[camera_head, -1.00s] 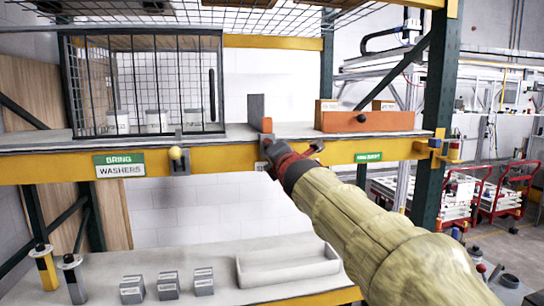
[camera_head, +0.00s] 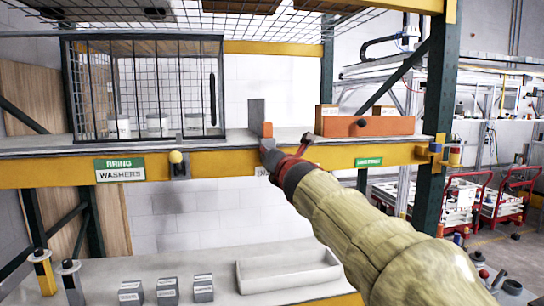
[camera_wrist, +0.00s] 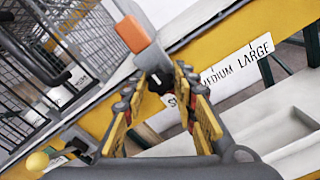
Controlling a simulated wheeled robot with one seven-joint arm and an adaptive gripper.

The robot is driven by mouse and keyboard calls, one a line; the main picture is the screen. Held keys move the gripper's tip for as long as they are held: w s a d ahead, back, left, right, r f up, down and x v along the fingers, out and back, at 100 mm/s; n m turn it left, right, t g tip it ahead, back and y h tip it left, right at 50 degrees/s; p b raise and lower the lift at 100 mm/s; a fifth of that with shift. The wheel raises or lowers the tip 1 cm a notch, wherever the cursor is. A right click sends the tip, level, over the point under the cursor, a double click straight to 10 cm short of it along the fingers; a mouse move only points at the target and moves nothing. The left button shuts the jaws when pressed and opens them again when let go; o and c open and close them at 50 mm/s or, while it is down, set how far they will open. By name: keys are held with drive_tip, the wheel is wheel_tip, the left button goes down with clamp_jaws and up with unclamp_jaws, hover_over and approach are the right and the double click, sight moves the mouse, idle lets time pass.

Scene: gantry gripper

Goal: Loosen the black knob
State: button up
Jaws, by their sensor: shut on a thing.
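The black knob (camera_wrist: 158,84) sits on the front of a grey block with an orange cap (camera_wrist: 132,34), at the yellow shelf beam. In the wrist view it lies between the tips of my gripper (camera_wrist: 156,80), which is shut on it, one yellow-and-black finger on each side. In the head view my gripper (camera_head: 272,158) reaches the beam just below the orange cap (camera_head: 267,130). There the wrist hides the knob. A grey upright plate (camera_head: 256,115) stands behind the cap.
A wire cage (camera_head: 148,85) stands left on the shelf, an orange box (camera_head: 365,125) right. A yellow ball knob (camera_head: 176,157) sticks out from the beam (camera_head: 225,163). Below are an empty tray (camera_head: 288,270) and several grey blocks. A "MEDIUM LARGE" label (camera_wrist: 238,66) is beside my gripper.

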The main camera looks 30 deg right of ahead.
drive_tip(key=o, duration=1.1)
drive_tip(key=shift+o, duration=0.2)
drive_tip(key=shift+s, duration=0.1)
drive_tip(key=v, duration=1.1)
drive_tip(key=shift+s, duration=0.3)
drive_tip(key=shift+a, duration=0.15)
